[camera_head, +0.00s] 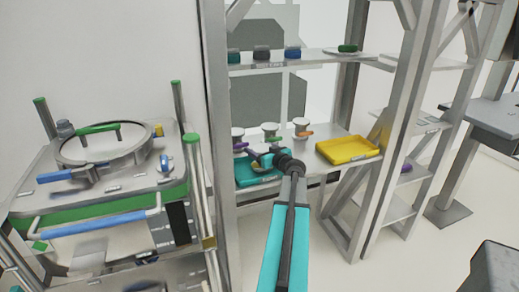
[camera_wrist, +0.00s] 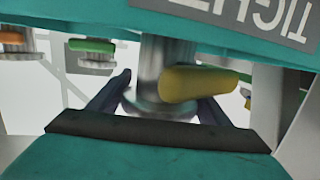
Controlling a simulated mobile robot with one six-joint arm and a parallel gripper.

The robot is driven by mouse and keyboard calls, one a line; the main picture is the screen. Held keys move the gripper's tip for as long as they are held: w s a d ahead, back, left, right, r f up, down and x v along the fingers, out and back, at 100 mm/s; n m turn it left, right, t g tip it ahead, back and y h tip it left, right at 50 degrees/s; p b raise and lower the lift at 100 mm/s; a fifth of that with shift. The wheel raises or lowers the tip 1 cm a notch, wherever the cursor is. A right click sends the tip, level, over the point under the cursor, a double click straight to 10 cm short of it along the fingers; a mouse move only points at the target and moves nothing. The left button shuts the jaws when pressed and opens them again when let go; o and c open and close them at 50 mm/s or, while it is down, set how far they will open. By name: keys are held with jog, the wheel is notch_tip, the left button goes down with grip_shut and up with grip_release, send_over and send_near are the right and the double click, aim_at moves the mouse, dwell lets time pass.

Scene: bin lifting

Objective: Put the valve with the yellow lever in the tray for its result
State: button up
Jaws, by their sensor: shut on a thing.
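The valve with the yellow lever (camera_wrist: 198,84) has a metal body and is held between the two dark fingers of my gripper (camera_wrist: 163,78) in the wrist view. In the head view my gripper (camera_head: 268,160) is at the teal tray (camera_head: 245,177) on the middle shelf, and a bit of yellow shows beside it. The teal tray (camera_wrist: 100,16) also crosses the top of the wrist view, with an upside-down label reading "TIGHT". I cannot tell whether the valve touches the tray floor. A yellow tray (camera_head: 347,150) lies to the right on the same shelf.
Behind the teal tray stand valves with purple (camera_head: 239,146), green (camera_head: 271,138) and orange (camera_head: 304,133) levers. The upper shelf (camera_head: 318,60) holds several small items. A rack upright (camera_head: 218,130) stands left of the tray. A cart with a round-lidded vessel (camera_head: 105,146) is at left.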

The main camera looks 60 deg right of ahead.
jog(key=o, duration=1.8)
jog(key=shift+o, duration=0.2)
jog(key=shift+r, duration=0.1)
jog(key=shift+s+a, duration=0.2)
jog(key=shift+s, duration=0.1)
jog(key=b+v, duration=0.3)
jog(key=v, duration=0.8)
jog(key=shift+s, duration=0.2)
jog(key=shift+s, duration=0.1)
